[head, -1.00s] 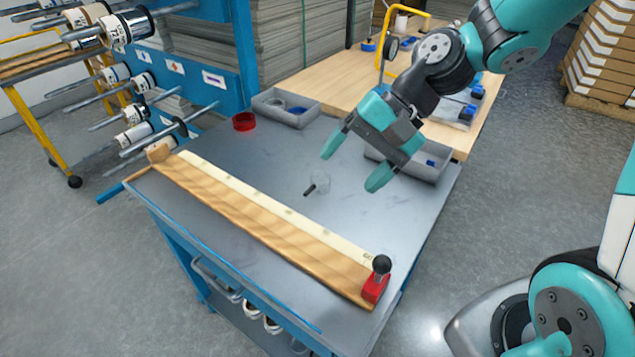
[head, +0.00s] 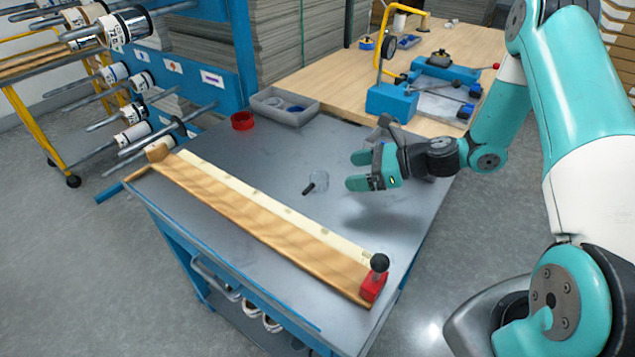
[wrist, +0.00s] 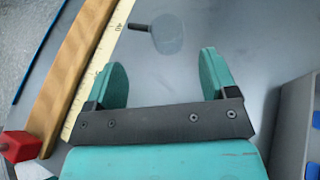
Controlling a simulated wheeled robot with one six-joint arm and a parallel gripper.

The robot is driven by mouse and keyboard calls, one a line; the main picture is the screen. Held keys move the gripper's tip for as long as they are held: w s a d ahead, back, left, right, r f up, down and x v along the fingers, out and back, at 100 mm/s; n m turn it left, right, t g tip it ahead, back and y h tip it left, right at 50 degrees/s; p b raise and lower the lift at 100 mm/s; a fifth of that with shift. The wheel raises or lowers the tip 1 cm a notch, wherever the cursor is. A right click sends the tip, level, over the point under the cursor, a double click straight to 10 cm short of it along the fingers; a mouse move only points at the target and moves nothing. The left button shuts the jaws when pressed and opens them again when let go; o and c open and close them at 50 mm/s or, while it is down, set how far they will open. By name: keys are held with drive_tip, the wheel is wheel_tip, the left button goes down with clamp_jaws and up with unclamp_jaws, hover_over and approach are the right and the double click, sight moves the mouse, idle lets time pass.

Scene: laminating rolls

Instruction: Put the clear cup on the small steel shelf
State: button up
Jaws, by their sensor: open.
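The clear cup (head: 320,181) stands on the grey cart top, its dark handle pointing left and toward the front. In the wrist view the cup (wrist: 168,34) is beyond the fingertips, a little right of the middle of the gap, with the handle to its left. My gripper (head: 358,171) is open and empty, to the right of the cup and apart from it, fingers pointing left. Both fingers of my gripper (wrist: 161,70) show in the wrist view with bare cart top between them. I cannot make out a small steel shelf in these views.
A wooden board with a ruler strip (head: 265,220) and a red block with black knob (head: 374,280) lie along the cart's front. A red ring (head: 242,121) and a grey tray (head: 262,103) are at the back. Another grey tray (wrist: 293,120) is right of my gripper.

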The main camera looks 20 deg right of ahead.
sight(311, 177)
drive_tip(key=x, duration=0.3)
drive_tip(key=shift+a, duration=0.1)
drive_tip(key=shift+w+d+f+p+x, duration=0.1)
drive_tip(key=shift+p+x, duration=0.1)
drive_tip(key=shift+x, duration=0.7)
drive_tip(key=shift+w+d+f+p+x, duration=0.1)
drive_tip(key=shift+p+x, duration=0.1)
drive_tip(key=shift+x, duration=0.7)
drive_tip(key=shift+w+d+f+p+x, duration=0.1)
drive_tip(key=shift+p+x, duration=0.1)
drive_tip(key=shift+x, duration=0.7)
drive_tip(key=shift+r, duration=0.1)
drive_tip(key=c, duration=1.1)
drive_tip(key=shift+o, duration=0.2)
